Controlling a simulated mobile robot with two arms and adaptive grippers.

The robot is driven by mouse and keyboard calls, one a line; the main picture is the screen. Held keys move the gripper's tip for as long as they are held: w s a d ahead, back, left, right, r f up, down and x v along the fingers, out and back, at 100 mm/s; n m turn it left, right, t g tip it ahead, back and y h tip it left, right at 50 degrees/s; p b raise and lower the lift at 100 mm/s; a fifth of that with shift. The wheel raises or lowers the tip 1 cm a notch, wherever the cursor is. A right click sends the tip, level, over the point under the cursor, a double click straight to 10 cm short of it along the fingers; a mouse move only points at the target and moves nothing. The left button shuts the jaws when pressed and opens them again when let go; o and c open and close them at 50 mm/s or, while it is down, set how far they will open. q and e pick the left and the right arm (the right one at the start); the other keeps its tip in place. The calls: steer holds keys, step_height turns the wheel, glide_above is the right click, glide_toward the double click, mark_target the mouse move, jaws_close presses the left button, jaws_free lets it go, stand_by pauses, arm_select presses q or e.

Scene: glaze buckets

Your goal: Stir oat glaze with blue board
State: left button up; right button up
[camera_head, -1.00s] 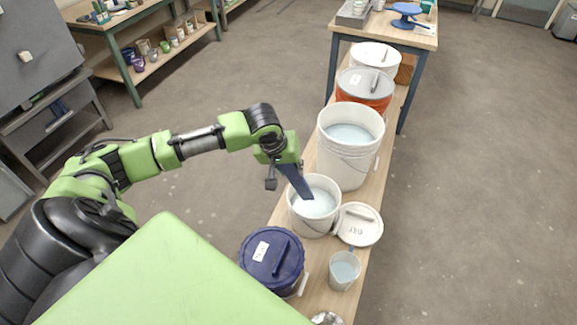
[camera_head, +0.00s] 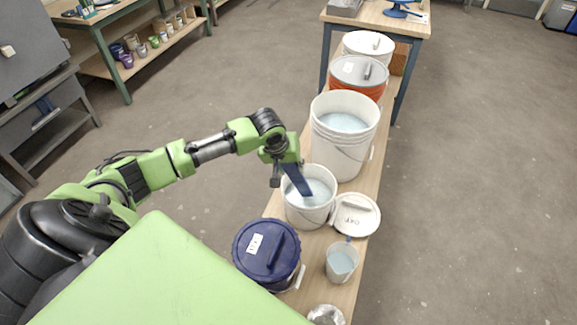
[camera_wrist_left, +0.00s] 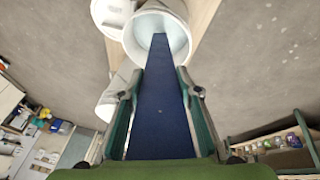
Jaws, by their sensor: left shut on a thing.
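The blue board (camera_head: 297,181) is in my left gripper (camera_head: 283,162), which is shut on its upper end. The board slants down into an open white bucket (camera_head: 309,213) with pale glaze, and its lower end is at or in the glaze. In the left wrist view the blue board (camera_wrist_left: 162,100) runs from between the fingers (camera_wrist_left: 160,97) to the glaze (camera_wrist_left: 160,22) in the bucket. A white lid marked "OAT" (camera_head: 356,215) lies beside that bucket on the right. My right gripper is not in view.
A larger open bucket (camera_head: 343,138) of pale glaze stands just behind. A blue-lidded bucket (camera_head: 267,251) and a small cup (camera_head: 341,262) stand in front. An orange bucket (camera_head: 359,76) and a white-lidded one (camera_head: 368,44) stand farther back on the narrow bench (camera_head: 376,160).

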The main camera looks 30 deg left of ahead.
mark_target(297, 181)
arm_select(q)
steer(key=shift+b+x, duration=2.4)
steer(key=shift+x, duration=2.35)
